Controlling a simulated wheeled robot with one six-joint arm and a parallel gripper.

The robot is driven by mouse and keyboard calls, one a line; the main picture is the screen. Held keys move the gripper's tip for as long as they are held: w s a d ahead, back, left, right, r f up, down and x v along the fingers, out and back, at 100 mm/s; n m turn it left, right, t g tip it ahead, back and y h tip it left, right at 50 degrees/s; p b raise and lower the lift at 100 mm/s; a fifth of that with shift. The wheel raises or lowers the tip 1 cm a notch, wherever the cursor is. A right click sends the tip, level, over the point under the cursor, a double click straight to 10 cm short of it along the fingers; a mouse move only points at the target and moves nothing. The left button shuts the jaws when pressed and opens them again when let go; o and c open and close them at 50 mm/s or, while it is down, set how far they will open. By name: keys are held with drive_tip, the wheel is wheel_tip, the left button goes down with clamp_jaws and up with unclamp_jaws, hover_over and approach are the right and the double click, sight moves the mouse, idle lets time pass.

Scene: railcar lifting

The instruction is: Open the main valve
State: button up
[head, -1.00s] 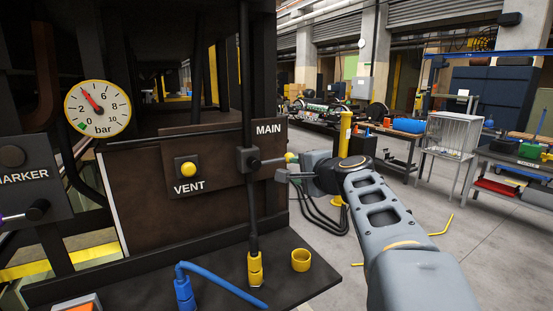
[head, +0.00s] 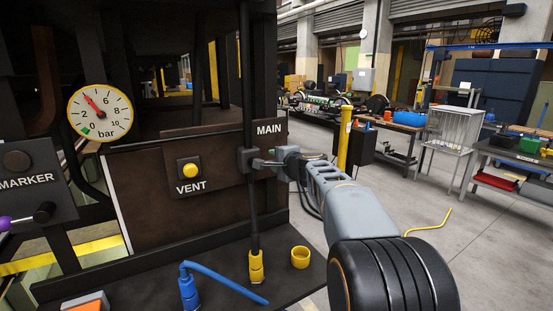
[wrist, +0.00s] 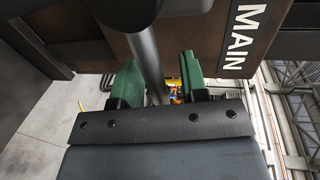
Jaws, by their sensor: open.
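The main valve (head: 246,160) is a dark block on a vertical black pipe (head: 252,210), beside the white MAIN label (head: 269,129). Its handle is hidden behind my gripper in the head view. My gripper (head: 262,163) is at the valve's right side, pointing left at it. In the wrist view my gripper (wrist: 160,82) is open, with a green pad on each finger. The dark pipe (wrist: 148,55) shows in line with the gap between the pads. I cannot tell whether the fingers touch anything. The MAIN label (wrist: 245,35) is at upper right.
A pressure gauge (head: 100,113) has its red needle up-left, between 2 and 6. A yellow VENT button (head: 190,171) is left of the valve. Below, a black shelf (head: 215,270) holds blue and yellow hose couplings. A yellow post (head: 344,140) stands behind my arm.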

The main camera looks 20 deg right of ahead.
drive_tip(key=shift+w, duration=0.15)
clamp_jaws()
idle(0.4)
